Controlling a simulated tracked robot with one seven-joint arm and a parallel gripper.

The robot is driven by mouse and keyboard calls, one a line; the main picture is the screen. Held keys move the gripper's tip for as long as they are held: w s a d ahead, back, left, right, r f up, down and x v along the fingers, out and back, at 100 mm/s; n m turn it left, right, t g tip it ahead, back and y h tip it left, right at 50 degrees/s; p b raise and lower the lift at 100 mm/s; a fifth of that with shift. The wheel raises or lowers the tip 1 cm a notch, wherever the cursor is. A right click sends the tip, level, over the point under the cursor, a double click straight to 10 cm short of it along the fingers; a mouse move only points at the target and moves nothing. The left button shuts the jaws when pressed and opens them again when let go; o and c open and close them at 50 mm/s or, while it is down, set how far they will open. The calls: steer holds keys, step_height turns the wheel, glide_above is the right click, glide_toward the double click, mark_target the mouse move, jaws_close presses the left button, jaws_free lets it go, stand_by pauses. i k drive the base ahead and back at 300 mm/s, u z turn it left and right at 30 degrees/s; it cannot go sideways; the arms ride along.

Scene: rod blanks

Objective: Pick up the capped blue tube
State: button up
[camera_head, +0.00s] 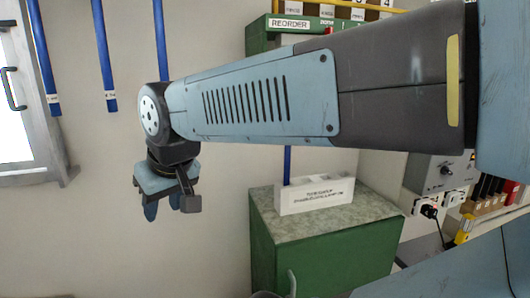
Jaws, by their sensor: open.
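Several long blue tubes show in the head view. One tube (43,60) hangs at the far left and another tube (104,58) hangs to its right, both with a small white label near the lower end. A third tube (160,40) runs down behind my arm, its lower end hidden. A fourth tube (288,165) shows below my arm, at the white box. I cannot tell which tube is capped. My gripper (163,211) points down, open and empty, below and right of the two labelled tubes, apart from all of them.
A green cabinet (275,245) with a speckled top carries a white labelled box (316,195). A green shelf with a REORDER sign (289,23) is behind my arm. Sockets (430,211) and a small rack are at right. The wall below my gripper is clear.

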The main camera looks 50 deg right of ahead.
mark_target(287, 160)
steer(key=u, duration=1.65)
steer(key=i, duration=0.1)
steer(key=z, duration=3.1)
steer(key=k, duration=0.8)
steer(key=z, duration=0.2)
steer(key=i, duration=0.8)
steer(key=u, duration=0.1)
